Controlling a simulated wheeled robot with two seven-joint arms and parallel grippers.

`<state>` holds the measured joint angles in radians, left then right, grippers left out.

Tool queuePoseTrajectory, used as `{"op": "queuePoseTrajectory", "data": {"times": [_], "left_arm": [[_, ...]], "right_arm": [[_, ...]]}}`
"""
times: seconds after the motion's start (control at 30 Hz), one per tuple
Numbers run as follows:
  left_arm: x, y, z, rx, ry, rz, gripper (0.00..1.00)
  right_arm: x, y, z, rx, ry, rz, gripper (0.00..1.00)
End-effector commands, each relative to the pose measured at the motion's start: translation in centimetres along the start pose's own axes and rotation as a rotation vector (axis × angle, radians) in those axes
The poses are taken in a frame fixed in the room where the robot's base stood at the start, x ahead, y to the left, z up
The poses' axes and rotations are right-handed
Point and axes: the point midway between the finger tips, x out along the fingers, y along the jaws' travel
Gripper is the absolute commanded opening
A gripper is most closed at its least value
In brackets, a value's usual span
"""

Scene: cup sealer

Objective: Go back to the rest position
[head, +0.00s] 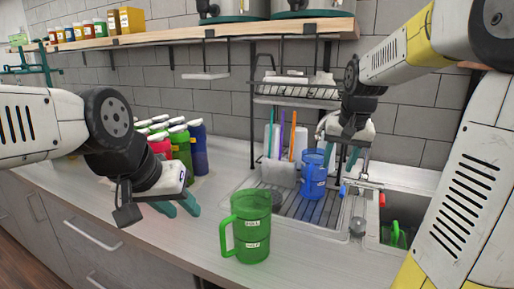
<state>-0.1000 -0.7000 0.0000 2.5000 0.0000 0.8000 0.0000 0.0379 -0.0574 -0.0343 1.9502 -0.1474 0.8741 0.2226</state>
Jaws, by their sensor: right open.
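My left gripper (179,207) is over the counter at the left, left of the green cup. Its teal fingertips are apart and nothing is between them. My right gripper (342,160) points down at the drying rack, just above and beside the blue cup. It is open, and part of its fingers is hard to make out. The blue cup (313,180) stands upright on the rack's drain tray. A green cup (247,228) with labels and a handle on its left stands upright near the counter's front edge.
Several coloured bottles (186,150) stand at the back left. The metal rack (296,92) has a holder with coloured straws (281,172). A sink (405,222) with a green item in it and a faucet is at the right. A shelf (150,40) with jars runs above.

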Motion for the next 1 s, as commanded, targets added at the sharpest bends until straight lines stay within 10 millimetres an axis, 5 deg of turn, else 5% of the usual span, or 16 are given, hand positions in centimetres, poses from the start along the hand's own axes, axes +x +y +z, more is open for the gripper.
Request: {"op": "queuePoseTrajectory", "data": {"times": [0.2,0.5,0.7,1.0], "left_arm": [[0.0,0.0,0.0,0.000,0.000,0.000,0.36],[0.0,0.0,0.0,0.000,0.000,0.000,0.36],[0.0,0.0,0.0,0.000,0.000,0.000,0.36],[0.0,0.0,0.0,0.000,0.000,0.000,0.36]], "right_arm": [[-4.5,-2.2,7.8,-0.109,0.063,-0.085,0.47],[-6.4,-3.6,17.4,-0.236,0.137,-0.175,0.47],[-6.3,-3.8,20.0,-0.271,0.157,-0.197,0.47],[-6.3,-3.8,20.2,-0.274,0.158,-0.198,0.47]]}}
